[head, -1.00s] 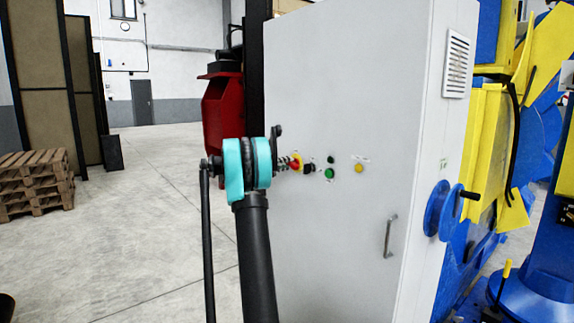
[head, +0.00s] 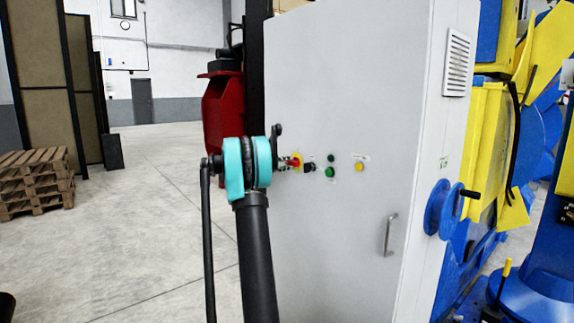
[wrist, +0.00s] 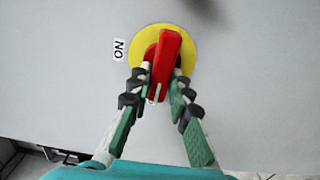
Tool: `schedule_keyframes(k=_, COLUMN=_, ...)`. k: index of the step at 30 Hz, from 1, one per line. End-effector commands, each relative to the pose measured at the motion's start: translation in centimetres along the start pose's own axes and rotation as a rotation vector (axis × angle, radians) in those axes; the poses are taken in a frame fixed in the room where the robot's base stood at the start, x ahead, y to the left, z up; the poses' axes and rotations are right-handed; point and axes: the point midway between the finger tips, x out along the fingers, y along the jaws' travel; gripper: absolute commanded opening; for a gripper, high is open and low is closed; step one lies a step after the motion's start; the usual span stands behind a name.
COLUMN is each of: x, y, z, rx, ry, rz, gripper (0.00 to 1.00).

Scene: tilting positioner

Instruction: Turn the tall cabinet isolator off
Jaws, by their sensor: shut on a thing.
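The tall cabinet (head: 340,100) is light grey and stands in front of me in the head view. Its isolator (head: 296,162) is a red handle on a yellow disc, partly hidden by my gripper in that view. In the wrist view the red isolator handle (wrist: 166,58) stands out across the yellow disc (wrist: 183,42), with an "ON" label (wrist: 119,49) beside the disc. My gripper (wrist: 160,88) is shut on the near end of the handle, one finger on each side.
Right of the isolator are a black knob (head: 310,168), a green button (head: 329,172) and a yellow button (head: 359,168). A door handle (head: 390,235) is lower right. A blue handwheel (head: 441,210) juts from the cabinet's side. Open floor lies left.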

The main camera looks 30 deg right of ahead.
Motion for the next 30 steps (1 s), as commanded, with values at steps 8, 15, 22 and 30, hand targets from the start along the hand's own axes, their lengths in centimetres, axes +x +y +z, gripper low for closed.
schedule_keyframes(k=8, x=0.0, y=0.0, z=0.0, rx=0.000, ry=0.001, rz=-0.001, gripper=0.40)
schedule_keyframes(k=15, x=0.0, y=0.0, z=0.0, rx=0.001, ry=0.000, rz=0.000, gripper=0.40)
schedule_keyframes(k=22, x=-1.6, y=0.0, z=-0.1, rx=0.001, ry=0.003, rz=0.000, gripper=0.40)
schedule_keyframes(k=30, x=-7.1, y=0.0, z=-0.1, rx=0.001, ry=0.005, rz=0.000, gripper=0.40)
